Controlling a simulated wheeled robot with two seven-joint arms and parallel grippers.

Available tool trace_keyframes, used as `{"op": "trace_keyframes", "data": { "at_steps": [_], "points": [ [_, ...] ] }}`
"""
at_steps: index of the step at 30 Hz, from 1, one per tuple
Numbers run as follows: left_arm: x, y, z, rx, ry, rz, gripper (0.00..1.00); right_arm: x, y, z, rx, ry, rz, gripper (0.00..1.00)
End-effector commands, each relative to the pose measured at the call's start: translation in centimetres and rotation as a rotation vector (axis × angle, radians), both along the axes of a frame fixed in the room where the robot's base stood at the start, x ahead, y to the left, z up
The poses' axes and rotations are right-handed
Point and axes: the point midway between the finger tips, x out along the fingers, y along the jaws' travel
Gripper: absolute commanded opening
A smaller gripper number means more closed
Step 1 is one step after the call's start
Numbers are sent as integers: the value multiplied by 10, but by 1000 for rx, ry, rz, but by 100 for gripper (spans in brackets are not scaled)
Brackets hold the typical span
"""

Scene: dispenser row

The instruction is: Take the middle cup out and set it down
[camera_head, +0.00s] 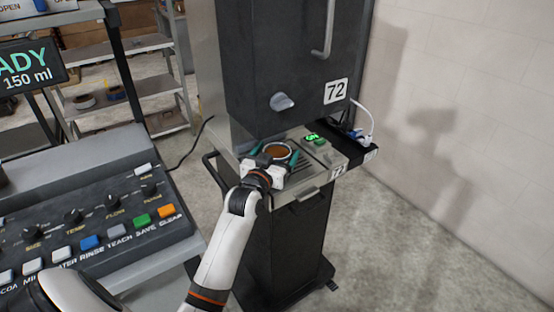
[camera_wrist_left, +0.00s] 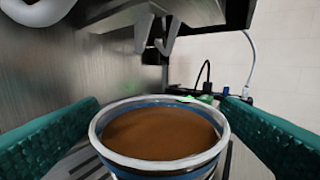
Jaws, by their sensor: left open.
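The cup (camera_head: 278,152), with a pale rim, a blue band and brown drink inside, stands upright on the slotted tray of the dispenser marked 72. In the left wrist view the cup (camera_wrist_left: 160,140) is close and central, its lower part cut off by the frame edge. My left gripper (camera_head: 275,158) is open around the cup, with one teal finger on each side. In the wrist view a gap shows between the cup and each finger. Nothing shows the fingers pressing on it. My right gripper is not in view.
The black dispenser housing (camera_head: 290,75) hangs over the cup, and twin grey spouts (camera_wrist_left: 157,35) show above and behind it. A panel of buttons (camera_head: 100,225) stands at the left. A dark side shelf with a white cable (camera_head: 366,125) lies right of the tray.

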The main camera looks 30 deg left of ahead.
Motion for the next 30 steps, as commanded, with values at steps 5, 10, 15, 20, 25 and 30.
{"op": "trace_keyframes", "data": {
  "at_steps": [5, 10, 15, 20, 25, 30],
  "points": [
    [21, 5, 1, -2, -1, 0, 88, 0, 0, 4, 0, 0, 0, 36],
    [24, 6, -1, -1, 1, 0, 88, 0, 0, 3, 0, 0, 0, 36],
    [24, 6, -1, -1, 1, 0, 80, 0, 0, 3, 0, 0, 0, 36],
    [24, 5, -1, -1, 1, 0, 54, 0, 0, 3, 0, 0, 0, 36],
    [24, 6, 0, -1, -1, 1, 32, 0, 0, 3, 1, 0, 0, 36],
    [24, 5, 0, -1, 0, 0, 32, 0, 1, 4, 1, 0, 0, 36]
  ]
}}
